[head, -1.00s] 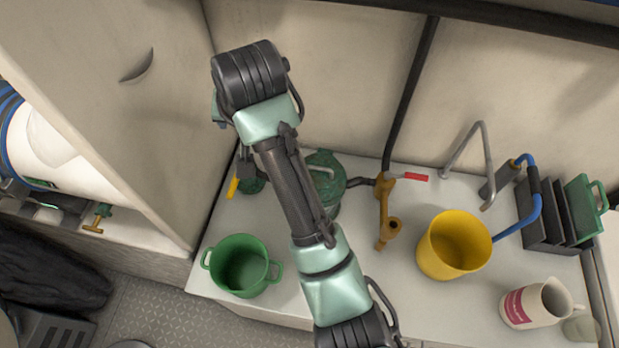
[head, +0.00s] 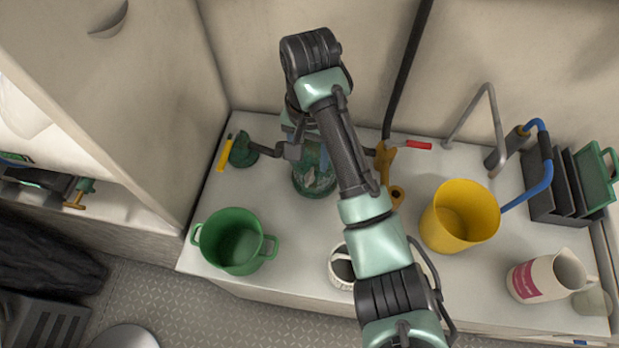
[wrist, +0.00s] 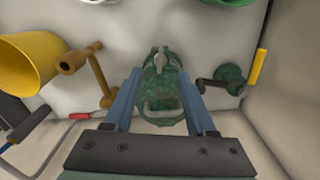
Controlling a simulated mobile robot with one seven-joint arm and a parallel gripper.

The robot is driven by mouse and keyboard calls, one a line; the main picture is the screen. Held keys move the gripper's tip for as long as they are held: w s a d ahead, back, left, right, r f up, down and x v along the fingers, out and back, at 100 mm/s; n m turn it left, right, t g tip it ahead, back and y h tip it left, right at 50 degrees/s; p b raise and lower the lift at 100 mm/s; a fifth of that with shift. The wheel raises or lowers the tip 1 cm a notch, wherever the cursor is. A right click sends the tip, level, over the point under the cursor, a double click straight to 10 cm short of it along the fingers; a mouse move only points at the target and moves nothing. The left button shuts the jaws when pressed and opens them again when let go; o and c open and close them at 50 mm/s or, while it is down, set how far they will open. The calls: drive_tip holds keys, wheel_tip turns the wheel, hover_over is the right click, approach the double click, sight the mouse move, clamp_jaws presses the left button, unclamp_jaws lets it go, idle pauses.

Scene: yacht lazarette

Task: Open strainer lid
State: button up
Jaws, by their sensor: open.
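The green strainer (head: 316,184) stands on the white counter, partly hidden by my arm in the head view. The lid appears to be down on the body. My gripper (wrist: 158,74) is open, its two blue fingers on either side of the lid, with nothing held. I cannot tell whether the fingers touch it.
A valve with a yellow handle (head: 224,154) is left of the strainer, near the cabinet wall. A green pot (head: 232,242), yellow bucket (head: 459,216), pale jug (head: 540,277) and dark rack (head: 548,190) share the counter.

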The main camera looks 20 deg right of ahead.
sight(310, 175)
wheel_tip(310, 175, down, 7)
drive_tip(key=shift+r+b, duration=0.15)
drive_tip(key=shift+b, duration=0.8)
clamp_jaws()
idle(0.7)
